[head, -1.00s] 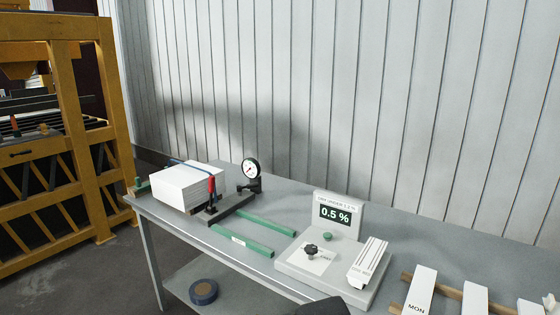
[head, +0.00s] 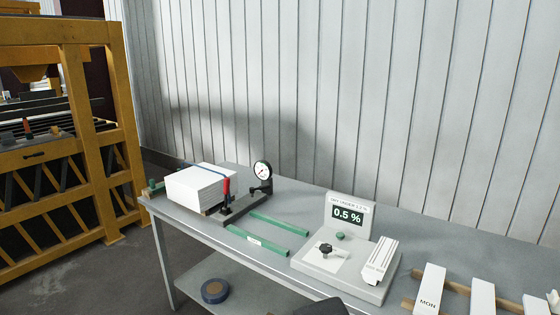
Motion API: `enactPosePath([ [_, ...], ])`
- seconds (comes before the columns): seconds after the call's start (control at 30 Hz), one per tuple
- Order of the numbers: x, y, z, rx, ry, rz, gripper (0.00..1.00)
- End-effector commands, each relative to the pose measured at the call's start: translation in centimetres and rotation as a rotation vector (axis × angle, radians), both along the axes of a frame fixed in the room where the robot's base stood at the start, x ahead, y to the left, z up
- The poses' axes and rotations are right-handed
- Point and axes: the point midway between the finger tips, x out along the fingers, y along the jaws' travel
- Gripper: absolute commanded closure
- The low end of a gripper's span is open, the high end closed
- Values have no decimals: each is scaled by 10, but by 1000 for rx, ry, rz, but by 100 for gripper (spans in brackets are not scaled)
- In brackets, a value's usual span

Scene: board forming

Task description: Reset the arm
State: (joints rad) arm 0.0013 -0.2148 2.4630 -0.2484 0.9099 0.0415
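My gripper cannot be made out in the head view. Only a dark rounded piece, likely part of my own arm, shows at the bottom edge right of the middle. The grey table (head: 300,277) runs from the left toward the lower right along the wall. On it stands a white-grey device (head: 345,270) with a display reading 0.5 %, a black knob and a green button. A white block of strips (head: 380,258) lies on the right of its base.
A white stack (head: 197,186) sits at the table's left end, beside a red-handled clamp (head: 227,188) and a dial gauge (head: 263,170). Two green bars (head: 258,241) lie between. White boards (head: 430,288) rest on wooden rails at right. A yellow machine frame (head: 75,120) stands left; a roll (head: 215,291) lies below.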

Motion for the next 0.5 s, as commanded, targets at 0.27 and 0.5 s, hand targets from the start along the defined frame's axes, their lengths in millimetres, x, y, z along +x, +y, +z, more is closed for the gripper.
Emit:
enactPosePath([
  [0.27,5,-1,-5,-13,-22,-3,100],
  [0.5,5,-1,-5,-15,-24,-3,100],
])
